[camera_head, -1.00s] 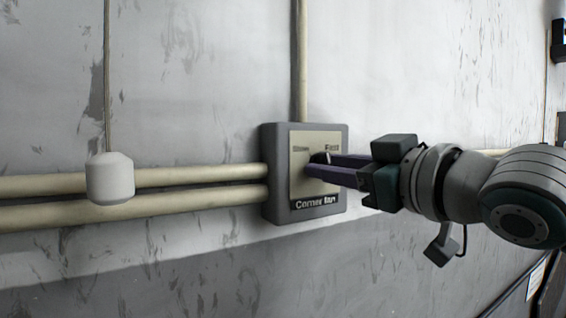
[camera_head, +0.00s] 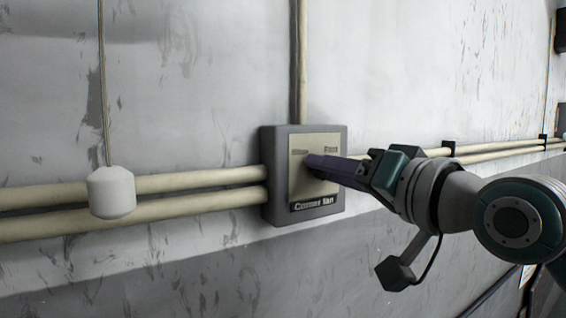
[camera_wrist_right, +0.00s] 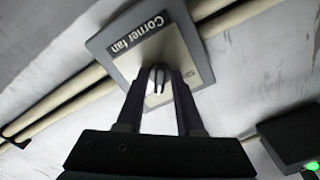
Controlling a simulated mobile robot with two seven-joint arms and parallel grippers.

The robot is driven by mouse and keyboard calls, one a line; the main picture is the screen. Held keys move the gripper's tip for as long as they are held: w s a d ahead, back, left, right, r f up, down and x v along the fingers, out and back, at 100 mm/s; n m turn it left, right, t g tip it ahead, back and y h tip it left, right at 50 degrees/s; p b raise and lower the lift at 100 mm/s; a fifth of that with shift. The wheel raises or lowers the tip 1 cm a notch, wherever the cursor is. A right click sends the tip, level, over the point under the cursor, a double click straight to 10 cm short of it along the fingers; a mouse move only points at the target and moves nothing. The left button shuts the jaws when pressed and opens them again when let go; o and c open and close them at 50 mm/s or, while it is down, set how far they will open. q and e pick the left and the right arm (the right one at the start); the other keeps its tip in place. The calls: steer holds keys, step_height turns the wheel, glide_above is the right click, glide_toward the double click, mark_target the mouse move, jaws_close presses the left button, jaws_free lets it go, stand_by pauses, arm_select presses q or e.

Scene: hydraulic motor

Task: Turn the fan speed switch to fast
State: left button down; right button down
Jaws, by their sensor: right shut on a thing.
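The fan speed switch is a grey wall box (camera_head: 274,205) with a cream plate, marked "Corner fan" below and "Fast" at the upper right; the word at the upper left is too blurred to read. My right gripper (camera_head: 312,163) reaches in from the right, its fingers at the middle of the plate. My left gripper is not in view.
Cream pipes (camera_head: 190,182) run along the wall into the box's left side, and one pipe (camera_head: 301,60) rises from its top. A white pull handle (camera_head: 111,192) hangs on a cord at the left. The wall below the box is clear.

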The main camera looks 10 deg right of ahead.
steer(key=shift+m, duration=0.9)
steer(key=shift+p, duration=0.3)
steer(key=c, duration=0.9)
jaws_free()
steer(key=shift+o, duration=0.2)
steer(key=b+v, duration=0.5)
steer(key=v, duration=0.5)
